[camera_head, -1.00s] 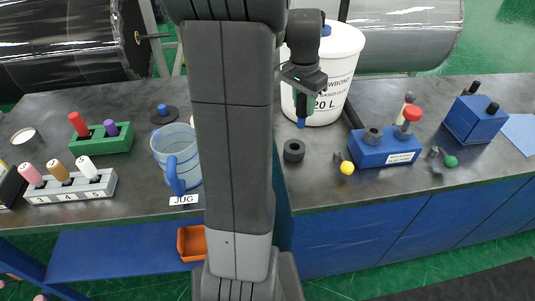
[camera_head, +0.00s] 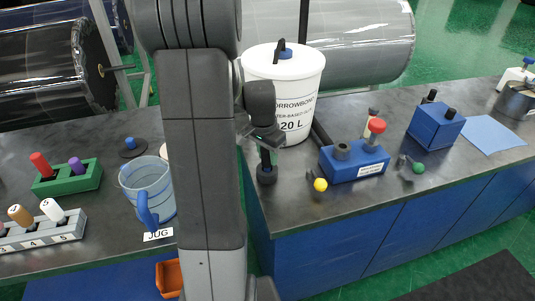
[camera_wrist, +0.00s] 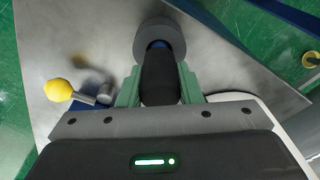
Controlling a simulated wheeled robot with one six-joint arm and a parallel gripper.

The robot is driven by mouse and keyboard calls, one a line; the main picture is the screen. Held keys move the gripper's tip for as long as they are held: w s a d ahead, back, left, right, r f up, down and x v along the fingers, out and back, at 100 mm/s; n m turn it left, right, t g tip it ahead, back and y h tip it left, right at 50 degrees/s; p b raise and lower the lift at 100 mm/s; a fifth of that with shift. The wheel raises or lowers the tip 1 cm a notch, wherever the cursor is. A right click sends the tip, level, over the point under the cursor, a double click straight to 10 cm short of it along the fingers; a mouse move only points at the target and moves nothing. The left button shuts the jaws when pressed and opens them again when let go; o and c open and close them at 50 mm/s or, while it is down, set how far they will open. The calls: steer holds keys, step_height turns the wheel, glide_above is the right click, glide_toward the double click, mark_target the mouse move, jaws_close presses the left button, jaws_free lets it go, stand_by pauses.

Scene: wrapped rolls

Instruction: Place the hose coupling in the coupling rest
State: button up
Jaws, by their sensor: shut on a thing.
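The hose coupling (camera_head: 266,158) is a black cylinder with a blue end. My gripper (camera_head: 265,138) is shut on it and holds it upright in front of the white bucket. In the wrist view the coupling (camera_wrist: 160,78) lies between the green fingers, with a bit of blue showing at the grey ring (camera_wrist: 160,34).
The white bucket (camera_head: 285,75) stands close behind my gripper. A blue block (camera_head: 356,166) with a red knob and a yellow-balled piece (camera_head: 320,185) are to the right. The jug (camera_head: 147,190) is left of my arm. The bench's front edge is near the ring.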

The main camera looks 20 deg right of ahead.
steer(key=o, duration=0.6)
steer(key=shift+f, duration=0.2)
steer(key=o, duration=0.5)
steer(key=shift+c, duration=0.2)
steer(key=shift+r, duration=0.15)
steer(key=r, duration=0.4)
steer(key=a+r, duration=0.1)
steer(key=r, duration=0.7)
steer(key=shift+s+a, duration=0.15)
steer(key=shift+s, duration=0.2)
